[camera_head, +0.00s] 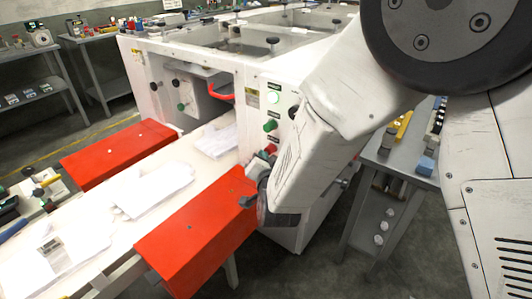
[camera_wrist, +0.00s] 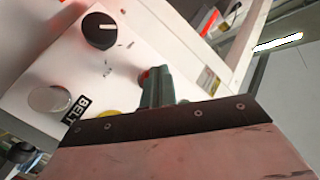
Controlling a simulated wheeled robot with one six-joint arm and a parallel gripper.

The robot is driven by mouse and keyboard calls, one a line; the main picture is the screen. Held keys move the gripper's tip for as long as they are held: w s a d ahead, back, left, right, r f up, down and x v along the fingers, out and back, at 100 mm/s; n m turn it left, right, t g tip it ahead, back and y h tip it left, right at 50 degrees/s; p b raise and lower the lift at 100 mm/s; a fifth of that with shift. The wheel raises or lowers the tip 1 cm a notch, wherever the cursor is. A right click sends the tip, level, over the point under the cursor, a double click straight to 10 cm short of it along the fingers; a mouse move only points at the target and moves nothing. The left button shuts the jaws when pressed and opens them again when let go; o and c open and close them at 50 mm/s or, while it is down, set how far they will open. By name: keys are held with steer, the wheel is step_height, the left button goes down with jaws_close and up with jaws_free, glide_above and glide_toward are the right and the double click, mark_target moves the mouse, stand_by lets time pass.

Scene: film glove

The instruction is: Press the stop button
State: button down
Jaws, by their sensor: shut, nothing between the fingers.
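A red button (camera_head: 271,148) shows low on the white machine's front panel, just above my gripper (camera_head: 262,167) in the head view. My gripper is close to the panel, and my forearm hides part of it. In the wrist view, dark green shut fingers (camera_wrist: 155,88) reach toward the panel. A small bit of red button (camera_wrist: 143,75) shows at their tips, with the rest hidden behind them. I cannot tell whether the fingertips touch it.
The wrist view shows a black knob (camera_wrist: 100,30) and a silver button (camera_wrist: 48,98) by a BELT label. Red boxes (camera_head: 195,235) flank the conveyor below. A grey table (camera_head: 405,165) stands right.

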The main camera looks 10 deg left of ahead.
steer(key=shift+s+a, duration=0.35)
steer(key=shift+s, duration=0.45)
steer(key=s, duration=0.1)
steer(key=s+a, duration=0.1)
steer(key=s, duration=0.1)
steer(key=s+a, duration=0.1)
steer(key=shift+s, duration=0.3)
steer(key=shift+f, duration=0.1)
stand_by(0.6)
